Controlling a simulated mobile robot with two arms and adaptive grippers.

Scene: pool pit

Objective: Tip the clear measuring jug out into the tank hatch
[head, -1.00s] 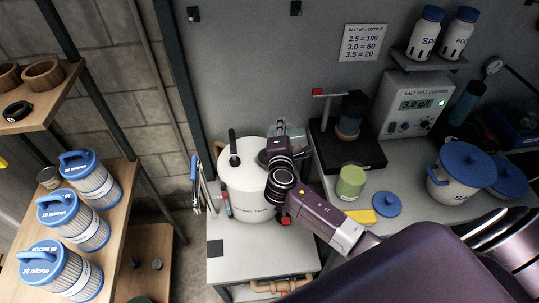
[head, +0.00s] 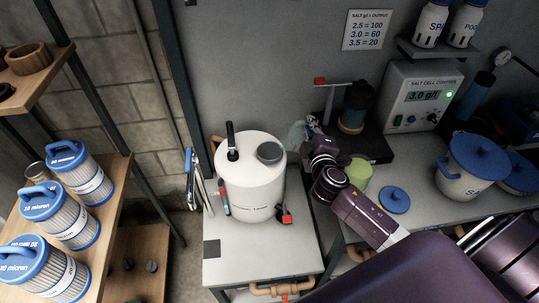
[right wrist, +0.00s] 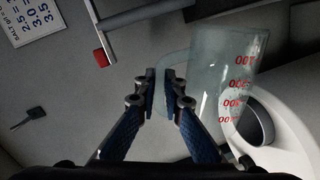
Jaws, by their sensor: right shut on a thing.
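The white round tank (head: 248,188) stands on a light bench in the head view. Its grey round hatch (head: 270,152) is on top, unobstructed, and shows as a dark opening in the right wrist view (right wrist: 254,121). My right gripper (head: 308,133) is just right of the tank in the head view. In the right wrist view my right gripper (right wrist: 163,80) is closed on the handle of the clear measuring jug (right wrist: 218,72), which has red marks. The jug (head: 296,134) is small and partly hidden in the head view. I cannot tell its contents. My left gripper is out of view.
A black upright handle (head: 231,143) rises from the tank top left of the hatch. A green tub (head: 358,172), a blue lid (head: 395,199) and a lidded salt pot (head: 472,168) stand on the right counter.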

